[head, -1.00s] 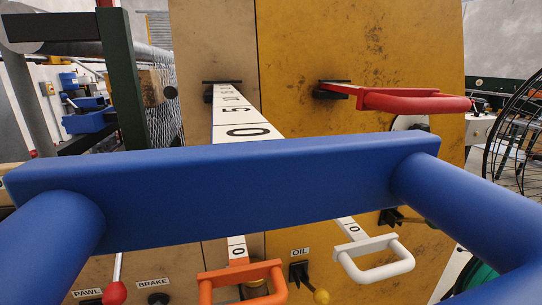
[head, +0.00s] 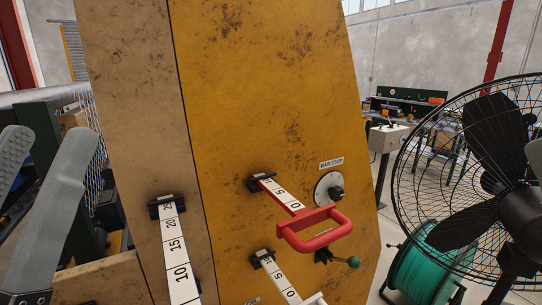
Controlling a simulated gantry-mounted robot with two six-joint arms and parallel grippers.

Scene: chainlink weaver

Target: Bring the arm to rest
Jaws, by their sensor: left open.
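My left gripper (head: 48,135) shows at the left edge as two grey fingers pointing up, spread apart with nothing between them. It stands in front of a dark green post and wire mesh, left of the yellow machine panel (head: 255,120). The red handle (head: 315,236) sticks out from the panel on a short numbered scale. A second scale (head: 275,277) sits below it, with its white handle cut off at the bottom edge. A long numbered scale (head: 176,250) comes out of the tan panel at left. My right gripper is not in view.
A black knob (head: 336,192) sits under the BAR STOP label, with a green-balled lever (head: 352,262) below. A large black fan (head: 495,140) stands at right, before a green reel (head: 430,268). A workbench (head: 440,130) is behind. Open floor shows between panel and fan.

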